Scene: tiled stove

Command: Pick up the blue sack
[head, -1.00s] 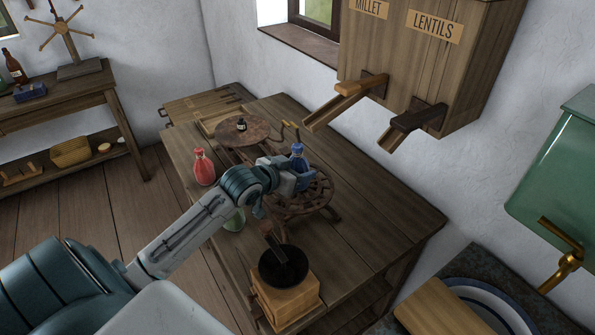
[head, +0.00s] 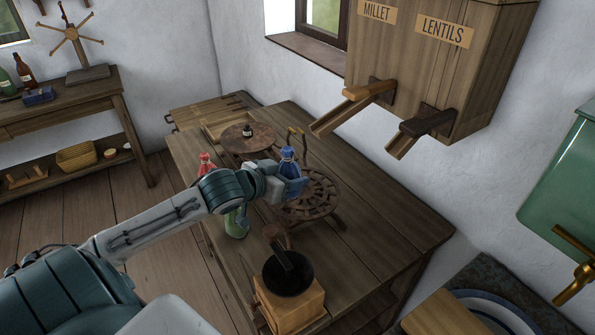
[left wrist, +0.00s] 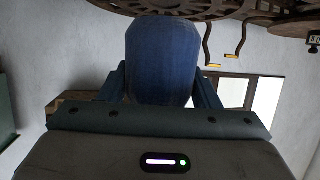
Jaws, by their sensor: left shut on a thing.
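The blue sack (head: 287,164) is upright in my left gripper (head: 291,181), in the middle of the head view. In the left wrist view the sack (left wrist: 161,55) fills the space between the two fingers, and the gripper (left wrist: 160,88) is shut on it. In the head view the sack appears over the round slatted wooden wheel (head: 318,197) on the table; in the head view I cannot tell the gap below it. My right gripper is not in view.
A red sack (head: 207,160) and a green sack (head: 236,224) stand at the table's left side, partly behind my arm. A grinder (head: 289,290) stands at the front. The table's right side (head: 390,220) is bare. Wooden chutes (head: 350,108) hang above.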

